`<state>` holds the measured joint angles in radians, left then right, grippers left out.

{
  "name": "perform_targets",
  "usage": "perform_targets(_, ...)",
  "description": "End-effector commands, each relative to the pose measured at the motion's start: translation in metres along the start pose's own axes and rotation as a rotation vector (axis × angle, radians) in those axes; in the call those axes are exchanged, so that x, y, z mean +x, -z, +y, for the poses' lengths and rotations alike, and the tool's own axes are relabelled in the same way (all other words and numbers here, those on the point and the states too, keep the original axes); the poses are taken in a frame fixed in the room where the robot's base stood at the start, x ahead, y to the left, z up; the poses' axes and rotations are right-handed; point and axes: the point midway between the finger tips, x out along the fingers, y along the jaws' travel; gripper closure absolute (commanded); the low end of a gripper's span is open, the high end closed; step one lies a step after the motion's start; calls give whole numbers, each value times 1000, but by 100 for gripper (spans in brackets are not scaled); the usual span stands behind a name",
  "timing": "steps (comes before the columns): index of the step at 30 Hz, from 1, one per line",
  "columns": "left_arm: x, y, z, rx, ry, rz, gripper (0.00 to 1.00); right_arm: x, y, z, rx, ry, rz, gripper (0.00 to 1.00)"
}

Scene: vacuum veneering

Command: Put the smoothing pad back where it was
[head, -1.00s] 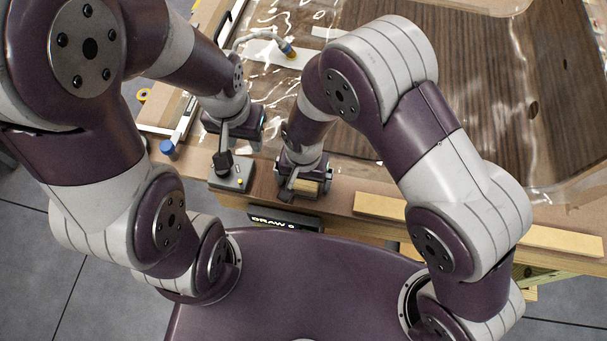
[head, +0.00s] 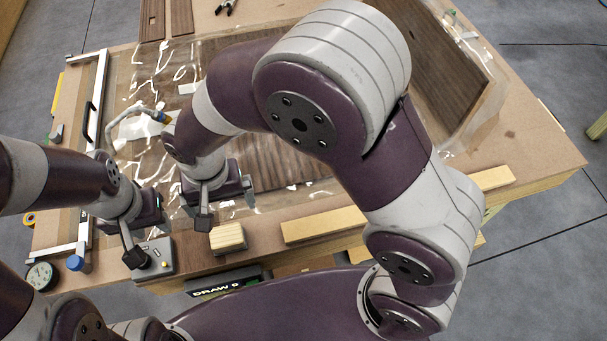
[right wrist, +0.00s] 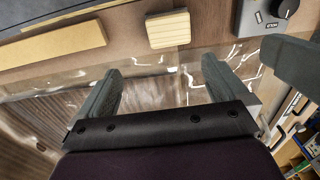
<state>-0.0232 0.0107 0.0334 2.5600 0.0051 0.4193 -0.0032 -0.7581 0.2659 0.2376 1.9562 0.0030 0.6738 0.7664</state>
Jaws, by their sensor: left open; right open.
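The smoothing pad, a pale ribbed block (head: 228,237), lies on the table's front edge strip, between the grey control box and a long wooden strip. It also shows at the top of the right wrist view (right wrist: 168,29), beyond my fingertips and apart from them. My right gripper (head: 218,205) is open and empty over the bagged panel, just behind the pad. Its two fingers show with a gap between them in the right wrist view (right wrist: 160,75). My left gripper (head: 138,228) is open behind the control box, and its fingertips are partly hidden.
The grey control box (head: 154,258) with a knob stands left of the pad. A long wooden strip (head: 325,224) lies to its right. Clear film (head: 140,85) covers the veneer panel behind. A hose (head: 135,110), blue cap (head: 75,263) and gauge (head: 41,276) are at left.

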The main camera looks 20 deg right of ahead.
Motion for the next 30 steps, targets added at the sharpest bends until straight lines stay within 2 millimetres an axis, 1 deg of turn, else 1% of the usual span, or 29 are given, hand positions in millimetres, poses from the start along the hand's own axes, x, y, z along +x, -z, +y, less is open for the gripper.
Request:
perform_targets(1, 0, 0, 0, 0, 0, 0, 57, -5, 12, 31, 16, 7, 10, 0)
perform_targets(2, 0, 0, 0, 0, 0, 0, 57, -8, 18, 56, 17, 12, 19, 0)
perform_targets(3, 0, 0, 0, 0, 0, 0, 57, -11, 22, 92, 15, 16, 33, 0)
perform_targets(5, 0, 0, 0, 0, 0, 0, 57, -15, 20, 141, 8, 19, 59, 0)
perform_targets(6, 0, 0, 0, 0, 0, 0, 57, -17, 15, 168, 3, 17, 75, 0)
perform_targets(9, 0, 0, 0, 0, 0, 0, 57, -18, -3, 215, -13, 6, 103, 0)
perform_targets(10, 0, 0, 0, 0, 0, 0, 57, -18, -7, 223, -17, 3, 108, 0)
perform_targets(12, 0, 0, 0, 0, 0, 0, 57, -18, -13, 233, -26, -2, 115, 0)
perform_targets(13, 0, 0, 0, 0, 0, 0, 57, -17, -14, 234, -29, -3, 115, 0)
perform_targets(30, 0, 0, 0, 0, 0, 0, 57, -17, -14, 234, -33, -3, 114, 0)
